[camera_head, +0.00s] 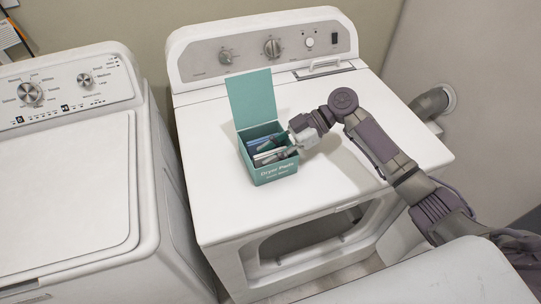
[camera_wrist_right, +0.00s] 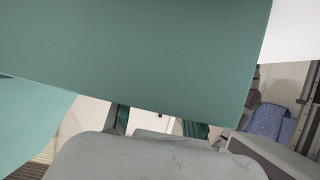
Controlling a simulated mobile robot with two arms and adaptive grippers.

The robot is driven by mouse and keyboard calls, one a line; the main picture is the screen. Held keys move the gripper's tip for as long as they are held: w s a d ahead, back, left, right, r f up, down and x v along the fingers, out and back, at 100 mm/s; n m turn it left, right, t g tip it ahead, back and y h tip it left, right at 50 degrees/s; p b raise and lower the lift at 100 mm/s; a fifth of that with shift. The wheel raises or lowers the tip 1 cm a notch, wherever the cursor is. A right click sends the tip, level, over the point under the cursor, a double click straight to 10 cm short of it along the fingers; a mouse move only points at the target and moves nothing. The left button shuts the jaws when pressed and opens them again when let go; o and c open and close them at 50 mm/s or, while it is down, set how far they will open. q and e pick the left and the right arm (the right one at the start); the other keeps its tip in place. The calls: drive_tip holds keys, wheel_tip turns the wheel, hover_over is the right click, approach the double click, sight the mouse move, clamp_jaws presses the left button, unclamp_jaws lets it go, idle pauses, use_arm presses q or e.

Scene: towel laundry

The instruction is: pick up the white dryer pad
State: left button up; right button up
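The teal dryer pads box (camera_head: 275,172) stands on top of the dryer with its lid (camera_head: 252,98) raised. Pale and bluish pad edges show inside the box, but I cannot clearly single out the white pad there. My right gripper (camera_head: 267,151) reaches in from the right, with its fingers at the box opening, apart and partly hidden by the box. I cannot see anything held between them. In the right wrist view a teal panel of the box (camera_wrist_right: 140,55) fills much of the picture, above the grey gripper body. My left gripper is not in view.
The box stands on the white dryer top (camera_head: 345,160), which has free room to the box's right and behind it. The dryer's control panel (camera_head: 262,48) rises at the back. A white washer (camera_head: 65,190) stands to the left, across a narrow gap.

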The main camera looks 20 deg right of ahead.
drive_tip(key=c, duration=0.5)
drive_tip(key=shift+d+r, duration=0.1)
drive_tip(key=shift+c, duration=0.2)
